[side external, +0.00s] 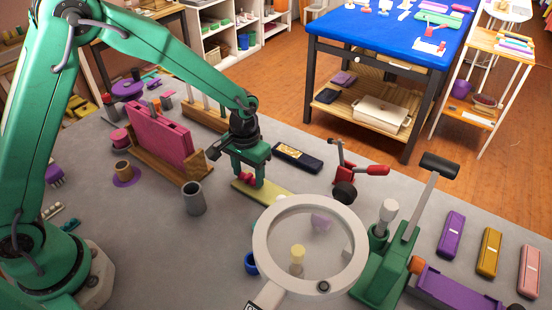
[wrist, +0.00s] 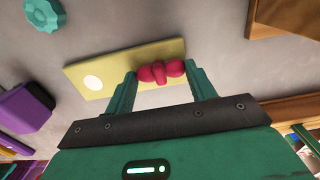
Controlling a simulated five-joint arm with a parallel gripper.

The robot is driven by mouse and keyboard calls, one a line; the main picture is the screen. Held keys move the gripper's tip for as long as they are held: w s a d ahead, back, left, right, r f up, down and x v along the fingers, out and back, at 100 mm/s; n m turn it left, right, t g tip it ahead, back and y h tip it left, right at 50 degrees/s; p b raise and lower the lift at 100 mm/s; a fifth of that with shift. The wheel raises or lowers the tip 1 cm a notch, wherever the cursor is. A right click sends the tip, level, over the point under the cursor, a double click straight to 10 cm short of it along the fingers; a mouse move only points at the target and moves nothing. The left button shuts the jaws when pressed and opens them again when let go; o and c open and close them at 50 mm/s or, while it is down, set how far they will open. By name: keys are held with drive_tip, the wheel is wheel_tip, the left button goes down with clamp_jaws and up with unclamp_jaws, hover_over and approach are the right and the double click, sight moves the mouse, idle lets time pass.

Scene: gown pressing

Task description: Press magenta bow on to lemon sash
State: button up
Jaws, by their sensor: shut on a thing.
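The magenta bow (wrist: 161,72) is a small pink-red knotted piece between the two fingers of my gripper (wrist: 161,84) in the wrist view. My gripper is shut on it, with a finger at each side. The lemon sash (wrist: 92,66) is a flat pale yellow strip with a white round spot near its left end. The bow overlaps the sash's right part in that view. In the side view my gripper (side external: 247,178) points down over the sash (side external: 268,197), at its left end. I cannot tell whether the bow touches the sash.
A magnifier (side external: 264,242) on a stand is close in front of the sash. A grey cup (side external: 194,198) and a wooden rack with a magenta panel (side external: 158,132) stand to the left. A dark case (side external: 298,157) lies behind. A green press (side external: 388,262) is at the right.

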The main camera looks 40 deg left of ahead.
idle(0.8)
drive_tip(key=o, duration=1)
drive_tip(key=shift+o, duration=0.2)
drive_tip(key=shift+r, duration=0.1)
wheel_tip(320, 180, up, 7)
drive_tip(key=shift+r, duration=0.4)
